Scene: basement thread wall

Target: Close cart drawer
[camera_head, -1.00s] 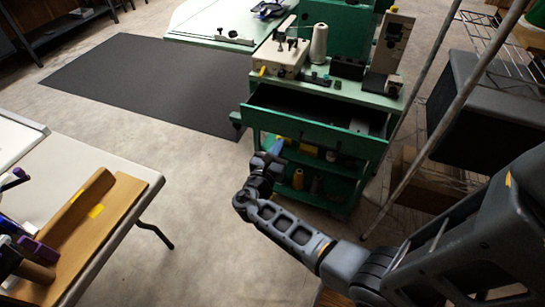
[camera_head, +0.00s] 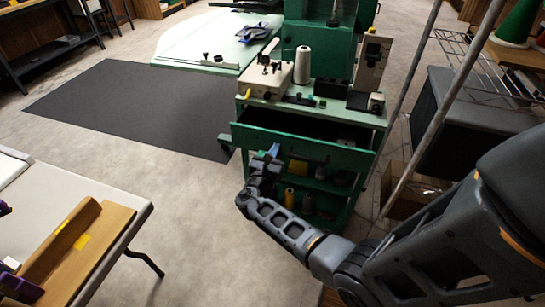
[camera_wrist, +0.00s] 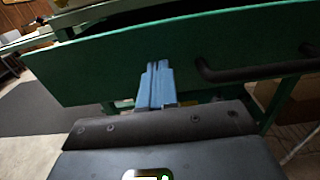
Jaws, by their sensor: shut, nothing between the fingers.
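The green cart (camera_head: 376,119) stands ahead with its top drawer (camera_head: 300,147) pulled partly out. The dark inside of the drawer shows behind its front panel. My gripper (camera_head: 273,151) is shut and empty, just in front of the lower left part of the drawer front. In the wrist view the blue fingertips (camera_wrist: 157,75) point at the green drawer front (camera_wrist: 220,45), touching it or very near; I cannot tell which. The dark drawer handle (camera_wrist: 255,70) is right of the fingertips, and they are not around it.
A folding table (camera_head: 125,195) with cardboard stands at the left. A dark mat (camera_head: 130,105) lies on the floor behind it. A slanted metal pole (camera_head: 440,115) and a dark box (camera_head: 470,115) stand right of the cart. Thread cones sit on the cart's lower shelves.

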